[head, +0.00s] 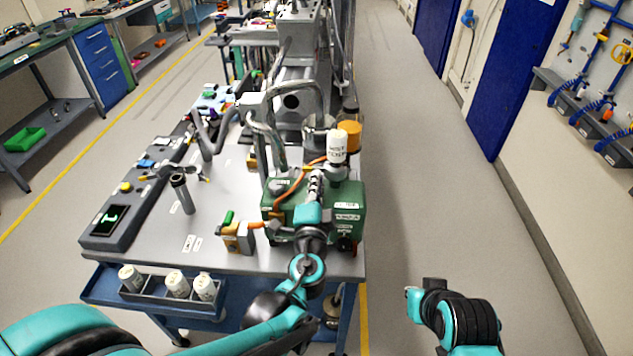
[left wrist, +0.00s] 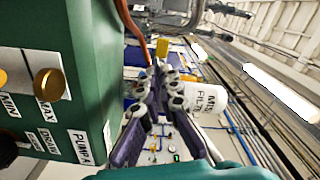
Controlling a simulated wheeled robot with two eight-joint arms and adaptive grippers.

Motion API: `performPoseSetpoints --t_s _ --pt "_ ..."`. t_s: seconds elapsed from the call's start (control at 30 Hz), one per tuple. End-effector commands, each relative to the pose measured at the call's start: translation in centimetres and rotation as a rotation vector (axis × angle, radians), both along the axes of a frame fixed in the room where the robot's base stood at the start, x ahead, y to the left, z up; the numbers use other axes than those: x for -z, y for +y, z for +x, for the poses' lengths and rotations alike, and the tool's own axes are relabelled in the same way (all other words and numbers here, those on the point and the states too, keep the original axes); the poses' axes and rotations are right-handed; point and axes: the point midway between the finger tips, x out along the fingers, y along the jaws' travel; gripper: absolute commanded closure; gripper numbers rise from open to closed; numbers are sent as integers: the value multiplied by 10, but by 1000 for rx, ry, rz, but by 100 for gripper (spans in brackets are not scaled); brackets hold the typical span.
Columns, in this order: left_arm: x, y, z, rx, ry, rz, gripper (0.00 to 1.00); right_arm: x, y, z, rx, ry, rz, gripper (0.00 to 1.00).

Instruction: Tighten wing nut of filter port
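The green pump (head: 347,200) stands on the cart's front right corner. A white filter canister (head: 337,142) sits upright on its top; it also shows in the left wrist view (left wrist: 208,99), its label partly cut off. My left gripper (head: 316,180) reaches over the pump, in front of the canister. In the left wrist view my left fingers (left wrist: 159,75) come close together at the tips, beside the green housing (left wrist: 60,40). I cannot tell whether they hold anything. The wing nut cannot be made out.
An orange hose (left wrist: 138,38) runs close to the left fingertips. Curved metal pipes (head: 265,130) rise behind the pump. A tray (head: 150,290) with several white bottles hangs on the cart's front. The floor (head: 415,200) right of the cart is clear.

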Motion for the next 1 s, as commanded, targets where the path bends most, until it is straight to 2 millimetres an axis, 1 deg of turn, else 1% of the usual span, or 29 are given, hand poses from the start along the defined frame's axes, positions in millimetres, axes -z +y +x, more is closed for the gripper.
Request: performPoseSetpoints --t_s 0.6,0.8,1.0 --pt "4 0 -1 2 0 578 100 4 0 0 0 0 0 100" --pt "4 0 -1 2 0 739 100 5 0 0 0 0 0 100" --pt "5 0 -1 2 0 858 100 5 0 0 0 0 0 100"
